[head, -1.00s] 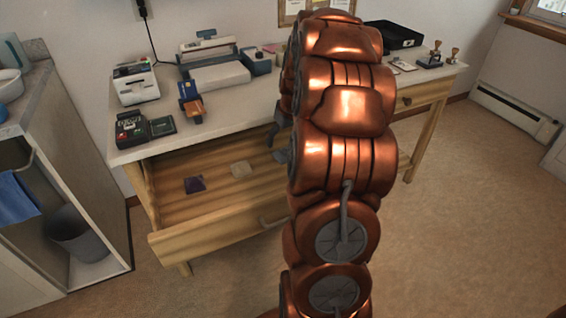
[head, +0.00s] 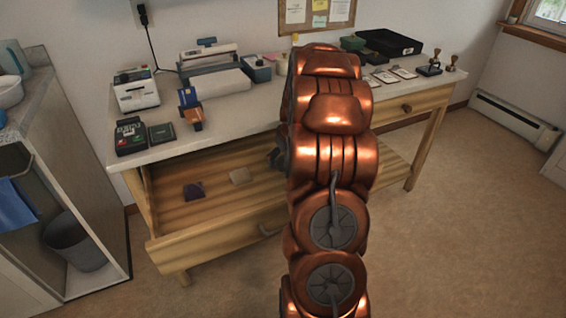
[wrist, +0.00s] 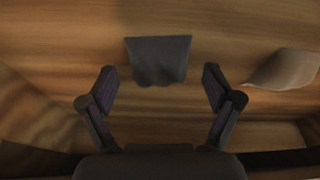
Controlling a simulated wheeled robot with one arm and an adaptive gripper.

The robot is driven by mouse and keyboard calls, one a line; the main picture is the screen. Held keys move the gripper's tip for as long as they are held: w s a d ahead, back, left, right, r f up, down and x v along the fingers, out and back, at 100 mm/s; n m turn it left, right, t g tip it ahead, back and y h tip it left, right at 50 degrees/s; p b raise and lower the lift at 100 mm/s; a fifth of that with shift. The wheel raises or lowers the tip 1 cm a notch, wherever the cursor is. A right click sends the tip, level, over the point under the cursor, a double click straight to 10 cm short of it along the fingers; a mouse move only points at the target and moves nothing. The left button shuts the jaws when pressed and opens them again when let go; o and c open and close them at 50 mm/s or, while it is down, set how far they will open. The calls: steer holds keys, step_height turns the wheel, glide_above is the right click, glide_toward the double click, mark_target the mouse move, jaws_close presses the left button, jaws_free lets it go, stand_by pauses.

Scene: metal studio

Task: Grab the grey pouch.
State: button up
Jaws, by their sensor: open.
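The grey pouch (wrist: 158,60) lies flat on the wooden floor of the open drawer (head: 215,225), seen in the wrist view. It is a dark, roughly square pouch with a wavy lower edge. My gripper (wrist: 158,80) is open and empty, its two fingers apart on either side below the pouch in the picture. The pouch sits just beyond the fingertips, centred between them; I cannot tell the height gap. In the head view my arm hides the pouch, and only a bit of my gripper (head: 275,158) shows inside the drawer.
The beige one is right of the grey pouch in the wrist view (wrist: 285,69). Drawer walls surround my gripper. The desktop (head: 240,110) above holds several office items.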

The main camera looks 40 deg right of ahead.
steer(key=c, duration=1)
